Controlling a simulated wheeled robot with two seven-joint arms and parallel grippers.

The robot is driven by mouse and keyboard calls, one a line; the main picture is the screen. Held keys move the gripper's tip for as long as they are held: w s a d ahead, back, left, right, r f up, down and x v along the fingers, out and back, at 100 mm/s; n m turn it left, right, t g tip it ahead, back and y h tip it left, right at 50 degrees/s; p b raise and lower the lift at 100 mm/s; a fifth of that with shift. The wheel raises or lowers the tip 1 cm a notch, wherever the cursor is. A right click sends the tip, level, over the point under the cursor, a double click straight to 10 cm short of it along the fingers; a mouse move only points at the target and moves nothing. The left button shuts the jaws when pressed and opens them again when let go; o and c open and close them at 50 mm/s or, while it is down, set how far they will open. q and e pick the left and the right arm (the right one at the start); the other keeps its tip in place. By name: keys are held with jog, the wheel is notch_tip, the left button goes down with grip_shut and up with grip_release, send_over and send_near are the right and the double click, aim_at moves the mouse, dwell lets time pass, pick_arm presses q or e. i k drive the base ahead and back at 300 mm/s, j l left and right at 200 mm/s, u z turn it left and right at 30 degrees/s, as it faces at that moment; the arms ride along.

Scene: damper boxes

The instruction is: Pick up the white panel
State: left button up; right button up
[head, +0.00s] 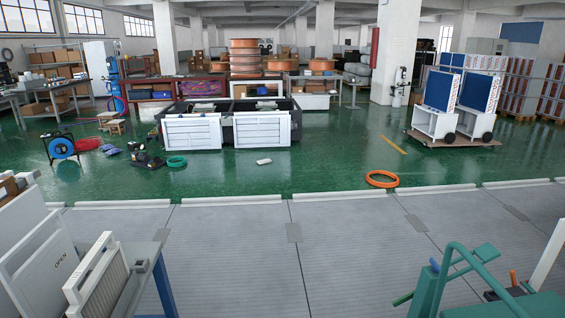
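Several white panels show, and I cannot tell which one the task means. At the lower left, a white framed panel marked OPEN (48,262) stands tilted. Next to it, a white ribbed panel (106,283) leans in a white frame; its lower part is cut off by the picture edge. Further off, two white slatted panels, a left one (192,132) and a right one (262,130), stand upright against the front of a dark low frame. Neither of my grippers is in view.
A grey table (142,272) with a blue leg stands beside the ribbed panel. A teal tubular frame (445,280) fills the lower right. The grey floor (255,245) between them is clear. An orange coil (382,179) and a cart with white-and-blue units (436,124) are beyond.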

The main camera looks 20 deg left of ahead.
aim_at(35, 288)
jog(key=i+j+u, duration=0.1)
jog(key=i+u, duration=0.2)
jog(key=u, duration=0.15)
jog(key=i+u, duration=0.45)
jog(key=i+l+u, duration=0.1)
jog(key=u, duration=0.4)
jog(key=i+l+u, duration=0.25)
jog(key=u, duration=0.2)
jog(key=i+l, duration=0.05)
jog(key=i, duration=0.05)
